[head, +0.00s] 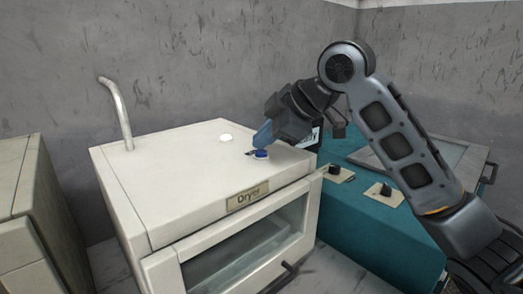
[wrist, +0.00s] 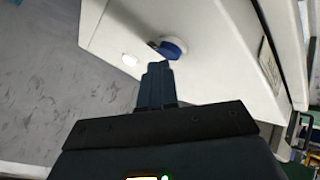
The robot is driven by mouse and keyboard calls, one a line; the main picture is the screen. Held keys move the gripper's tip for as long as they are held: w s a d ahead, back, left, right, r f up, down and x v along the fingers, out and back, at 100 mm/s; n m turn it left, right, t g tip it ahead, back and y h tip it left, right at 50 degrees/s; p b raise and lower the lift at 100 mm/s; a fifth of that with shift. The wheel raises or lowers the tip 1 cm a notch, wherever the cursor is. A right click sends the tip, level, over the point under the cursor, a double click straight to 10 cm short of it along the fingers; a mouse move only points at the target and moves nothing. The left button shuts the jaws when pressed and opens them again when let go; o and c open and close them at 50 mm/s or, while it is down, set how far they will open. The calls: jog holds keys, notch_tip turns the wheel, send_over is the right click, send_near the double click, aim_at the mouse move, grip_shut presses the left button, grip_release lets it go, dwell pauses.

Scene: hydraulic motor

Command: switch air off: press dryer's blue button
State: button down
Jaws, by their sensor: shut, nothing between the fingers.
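The white dryer (head: 160,175), with a "Dryer" label on its front edge, stands in the middle of the head view. Its blue button (head: 261,155) is on the top surface near the right front. The button also shows in the wrist view (wrist: 173,47), on a pale round base. My gripper (head: 262,137) is shut and empty, its blue fingertips just above and beside the blue button. In the wrist view the fingertips (wrist: 158,67) lie just below the button in the picture. I cannot tell whether they touch it.
A white button (head: 226,138) sits on the dryer top, left of the blue one. A bent metal pipe (head: 118,112) rises at the back left. A teal machine with black knobs (head: 385,190) stands to the right. A beige cabinet (head: 30,205) is at left.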

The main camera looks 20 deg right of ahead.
aim_at(265, 153)
jog(key=shift+f, duration=0.1)
dwell(0.3)
jog(key=shift+f, duration=0.35)
jog(key=shift+r, duration=0.4)
jog(key=shift+r+p, duration=0.1)
jog(key=shift+p, duration=0.25)
notch_tip(265, 153, up, 6)
jog(key=p, duration=0.5)
